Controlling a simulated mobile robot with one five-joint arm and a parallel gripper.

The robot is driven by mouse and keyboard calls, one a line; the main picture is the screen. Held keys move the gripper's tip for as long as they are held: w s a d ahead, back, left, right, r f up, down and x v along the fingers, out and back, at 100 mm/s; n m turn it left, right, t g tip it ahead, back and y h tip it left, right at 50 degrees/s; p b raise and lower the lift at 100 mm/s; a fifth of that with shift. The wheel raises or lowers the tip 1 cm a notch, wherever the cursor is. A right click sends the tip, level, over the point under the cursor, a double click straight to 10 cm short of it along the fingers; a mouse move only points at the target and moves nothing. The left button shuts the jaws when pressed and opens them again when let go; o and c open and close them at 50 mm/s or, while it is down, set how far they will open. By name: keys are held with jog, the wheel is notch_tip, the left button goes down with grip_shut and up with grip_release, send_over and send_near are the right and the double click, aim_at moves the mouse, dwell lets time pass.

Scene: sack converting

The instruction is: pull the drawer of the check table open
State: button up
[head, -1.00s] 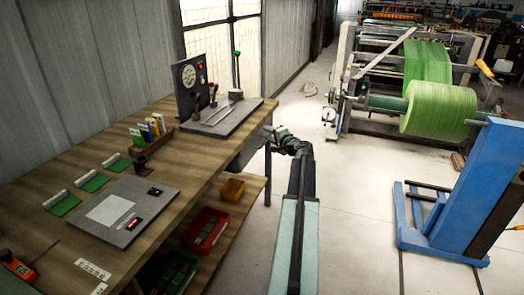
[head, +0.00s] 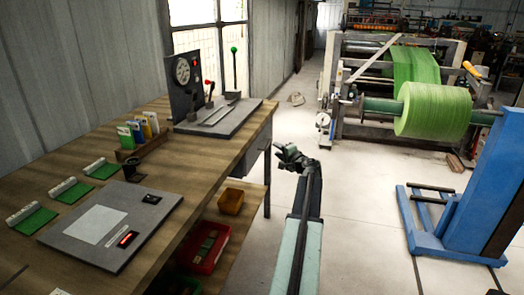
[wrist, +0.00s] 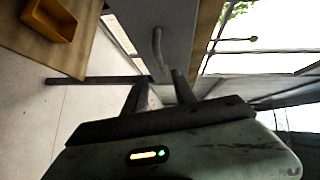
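The check table (head: 205,175) stands on the left in the head view. Its grey drawer (head: 257,146) sits under the top at the far end, with its front facing my gripper (head: 279,148). In the wrist view the grey drawer front (wrist: 188,25) fills the upper middle, and its bar handle (wrist: 158,50) stands out from it. My gripper (wrist: 156,90) has its two dark fingers spread, with nothing seen between them. The handle lies just beyond the fingertips, roughly in line with the gap. I see no contact. The drawer looks shut.
A yellow bin (head: 231,201) and a red bin (head: 205,248) stand on the table's lower shelf. A table leg (head: 267,190) is close to my arm. A blue stand (head: 465,205) is on the right. The floor between is clear.

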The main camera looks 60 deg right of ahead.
aim_at(269, 144)
jog(key=b+x, duration=0.1)
jog(key=x, duration=0.7)
jog(key=shift+w+a, duration=0.15)
jog(key=shift+r, duration=0.1)
grip_shut()
jog(key=shift+a, duration=0.1)
dwell(0.9)
